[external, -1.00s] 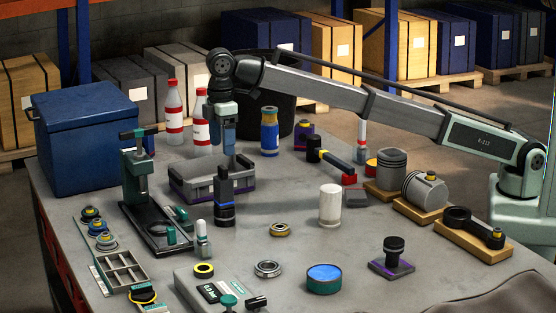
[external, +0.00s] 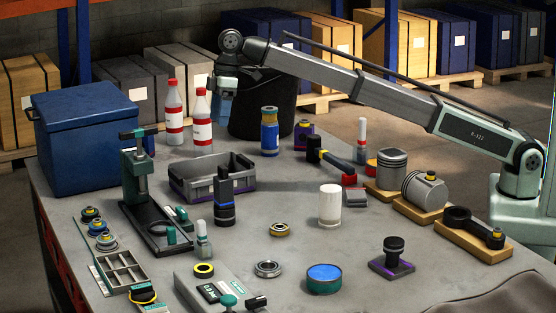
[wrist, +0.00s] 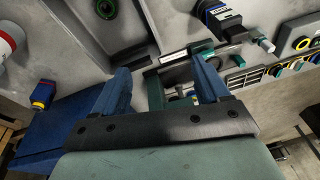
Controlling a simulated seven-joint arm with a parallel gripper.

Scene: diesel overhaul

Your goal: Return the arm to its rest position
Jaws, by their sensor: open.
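My gripper (external: 222,108) hangs at the end of my raised arm, above the back of the table and beside the red-capped bottles. In the wrist view, its two blue fingers (wrist: 162,78) stand apart with nothing held between them. The grey open tray (external: 212,185) sits on the table below and in front of it. It also shows at the top of the wrist view (wrist: 130,50), with a dark round part (wrist: 105,8) inside. My gripper is clear of the tray.
A blue box (external: 85,150) stands at the left. Red-capped bottles (external: 174,120), a blue bottle (external: 269,135) and a black bin (external: 268,108) are near my gripper. A green press (external: 138,175) stands in front of the box. Pistons (external: 392,168) and small parts crowd the table.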

